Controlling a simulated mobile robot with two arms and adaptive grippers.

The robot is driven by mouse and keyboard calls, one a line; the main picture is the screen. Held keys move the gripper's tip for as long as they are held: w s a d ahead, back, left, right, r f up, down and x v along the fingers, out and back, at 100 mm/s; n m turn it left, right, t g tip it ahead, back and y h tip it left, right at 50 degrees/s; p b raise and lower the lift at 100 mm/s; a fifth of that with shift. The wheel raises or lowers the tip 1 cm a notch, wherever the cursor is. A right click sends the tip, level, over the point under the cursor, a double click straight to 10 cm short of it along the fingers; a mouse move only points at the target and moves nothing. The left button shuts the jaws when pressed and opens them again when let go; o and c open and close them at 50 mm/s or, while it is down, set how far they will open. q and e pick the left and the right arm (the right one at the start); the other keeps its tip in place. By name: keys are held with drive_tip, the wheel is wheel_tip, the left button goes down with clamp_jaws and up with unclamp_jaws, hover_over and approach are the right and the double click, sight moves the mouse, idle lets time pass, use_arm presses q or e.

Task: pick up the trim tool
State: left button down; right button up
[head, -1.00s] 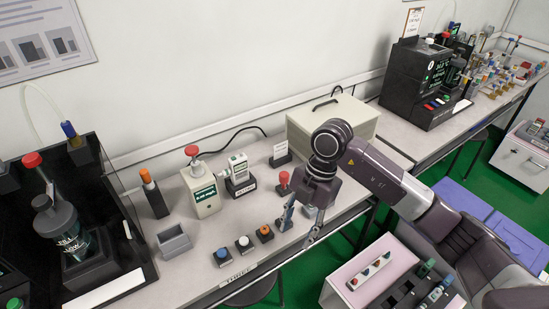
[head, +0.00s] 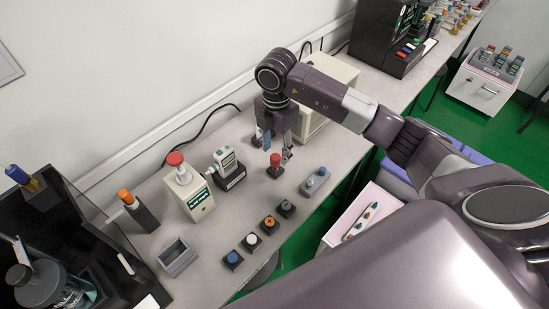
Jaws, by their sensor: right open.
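I cannot tell for sure which thing is the trim tool. A small red-topped piece (head: 275,160) stands upright on a dark base on the bench. An orange-capped tool (head: 125,196) stands in a dark block at the left. My right gripper (head: 275,149) points down, open, with its fingertips on either side of and just above the red-topped piece. Contact is not clear, and nothing shows held. My left gripper is not in view.
A pale tester with a red knob (head: 190,190) and a handheld meter on a dark stand (head: 227,169) are left of the gripper. Several buttons (head: 251,242) line the front edge. A grey block (head: 315,182) is at the right, a beige case (head: 325,85) behind, an empty grey tray (head: 178,258) at the left.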

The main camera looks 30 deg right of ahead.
sight(275, 157)
drive_tip(key=shift+f+p, duration=0.35)
drive_tip(key=shift+f, duration=1.65)
drive_tip(key=shift+w, duration=0.1)
clamp_jaws()
